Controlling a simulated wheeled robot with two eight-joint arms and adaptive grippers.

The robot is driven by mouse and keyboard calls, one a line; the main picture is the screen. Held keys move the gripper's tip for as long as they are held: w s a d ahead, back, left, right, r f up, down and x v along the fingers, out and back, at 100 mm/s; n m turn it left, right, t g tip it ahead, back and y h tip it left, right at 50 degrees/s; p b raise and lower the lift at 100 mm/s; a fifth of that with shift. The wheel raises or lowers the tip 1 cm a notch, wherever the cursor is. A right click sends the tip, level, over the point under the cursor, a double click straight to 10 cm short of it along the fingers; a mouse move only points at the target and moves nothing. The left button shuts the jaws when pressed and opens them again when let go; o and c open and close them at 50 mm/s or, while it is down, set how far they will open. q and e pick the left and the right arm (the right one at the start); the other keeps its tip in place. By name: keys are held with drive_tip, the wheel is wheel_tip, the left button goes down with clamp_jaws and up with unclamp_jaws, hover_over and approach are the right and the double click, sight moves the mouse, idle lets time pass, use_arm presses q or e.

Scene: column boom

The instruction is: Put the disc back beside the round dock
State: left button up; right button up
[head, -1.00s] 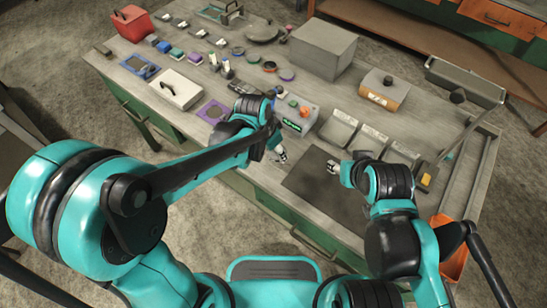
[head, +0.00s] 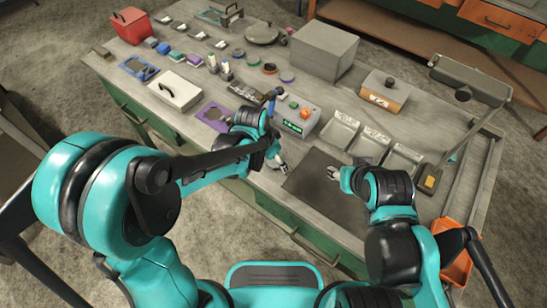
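Several small round discs lie in a loose row at the table's back middle, among them a purple disc (head: 288,75) and a dark disc with an orange patch (head: 270,68). I cannot tell which is the task's disc. A purple square plate (head: 205,111) with a dark recess lies at the front edge, partly behind my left arm; it may be the round dock, but its recess shape is unclear. My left gripper (head: 278,163) is low at the front edge, left of the dark mat. My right gripper (head: 333,172) is over the mat. Neither visibly holds anything; their finger gaps are too small to judge.
A control box (head: 299,117) with coloured buttons stands behind my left gripper. Grey sloped trays (head: 371,143) line the mat's back edge. A large grey box (head: 323,50) and an orange-fronted box (head: 386,92) stand farther back. The dark mat (head: 318,200) looks empty.

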use_arm(q)
drive_tip(key=p+v, duration=0.5)
drive_tip(key=v, duration=0.7)
drive_tip(key=s+a+r+n+t+y, duration=0.1)
drive_tip(key=s+a+r+n+t, duration=0.1)
drive_tip(key=a, duration=0.5)
drive_tip(key=s+a+r+n+t+y, duration=0.1)
drive_tip(key=s+a+r+n+t, duration=0.2)
drive_tip(key=s+a+n, duration=0.4)
drive_tip(key=shift+s+a+r, duration=0.2)
drive_tip(key=shift+a+r, duration=0.2)
drive_tip(key=shift+r, duration=0.05)
drive_tip(key=shift+f+b, duration=0.9)
drive_tip(key=shift+b, duration=0.05)
